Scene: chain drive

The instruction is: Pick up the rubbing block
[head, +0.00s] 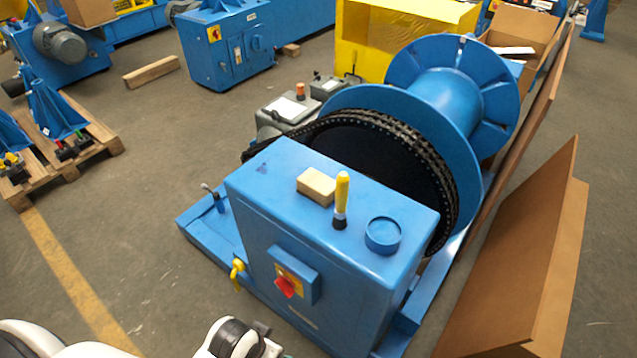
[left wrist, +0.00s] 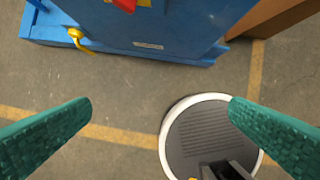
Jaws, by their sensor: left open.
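The rubbing block, a small tan rectangular block (head: 317,186), lies flat on top of the blue cabinet (head: 262,195) in the head view. A yellow-handled tool with a dark lower end (head: 341,198) stands upright just right of it. My left arm comes in at the bottom of the head view, low in front of the cabinet and well apart from the block. In the left wrist view my left gripper (left wrist: 160,108) is open, with two teal fingers wide apart and nothing between them. The block is not in the wrist view. My right gripper is not in view.
A round blue cap or dish (head: 383,235) is on the cabinet top, right of the tool. A red switch (head: 287,286) and a yellow fitting (head: 238,270) are on the cabinet front. Behind are a chain wheel and blue drum (head: 450,95). Brown boards (head: 530,260) stand at right.

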